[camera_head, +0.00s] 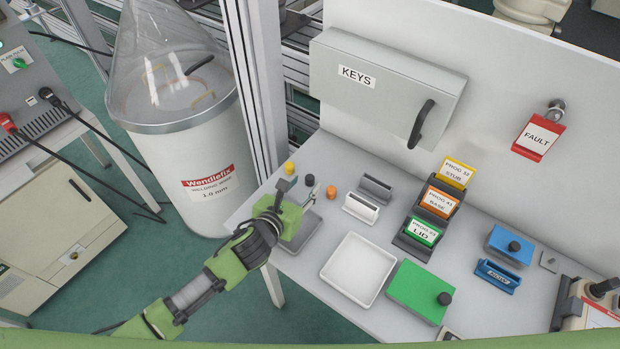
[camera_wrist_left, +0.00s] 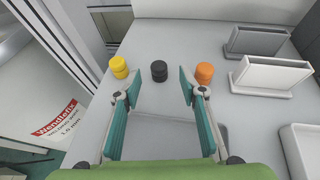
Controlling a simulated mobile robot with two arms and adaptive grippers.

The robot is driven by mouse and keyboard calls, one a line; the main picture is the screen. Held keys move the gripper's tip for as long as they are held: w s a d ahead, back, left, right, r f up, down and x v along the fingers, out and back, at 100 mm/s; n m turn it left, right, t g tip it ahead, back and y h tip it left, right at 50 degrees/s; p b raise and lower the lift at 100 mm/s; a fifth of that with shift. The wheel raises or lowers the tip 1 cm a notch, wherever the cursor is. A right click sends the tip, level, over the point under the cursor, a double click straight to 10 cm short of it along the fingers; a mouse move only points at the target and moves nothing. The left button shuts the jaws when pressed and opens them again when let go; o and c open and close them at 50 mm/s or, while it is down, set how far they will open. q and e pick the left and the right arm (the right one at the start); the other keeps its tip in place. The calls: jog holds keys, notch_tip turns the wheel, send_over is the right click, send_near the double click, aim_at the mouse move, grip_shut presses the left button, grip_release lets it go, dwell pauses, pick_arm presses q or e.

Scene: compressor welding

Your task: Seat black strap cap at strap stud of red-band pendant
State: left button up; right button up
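A small black cap (camera_wrist_left: 159,71) stands on the grey table between a yellow cap (camera_wrist_left: 119,67) and an orange cap (camera_wrist_left: 204,72). In the head view the black cap (camera_head: 309,180) is just beyond my left gripper (camera_head: 297,194). My left gripper (camera_wrist_left: 158,88) is open and empty in the left wrist view, its two teal-padded fingers pointing toward the black cap, which shows in the gap near the tips. No pendant with a red band can be made out for certain; a beige device with black knobs (camera_head: 602,288) is cut off at the right edge. My right gripper is not in view.
A white tray (camera_head: 331,269), a white slotted holder (camera_head: 360,208) and a grey one (camera_head: 375,188) stand right of the gripper. A grey tray lies partly under it. Card holders, a green box (camera_head: 419,290) and a blue box (camera_head: 510,245) stand farther right.

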aim_at(308, 180)
pick_arm(q)
jog(key=shift+p+x, duration=0.45)
jog(key=shift+x, duration=2.05)
jog(key=c, duration=0.9)
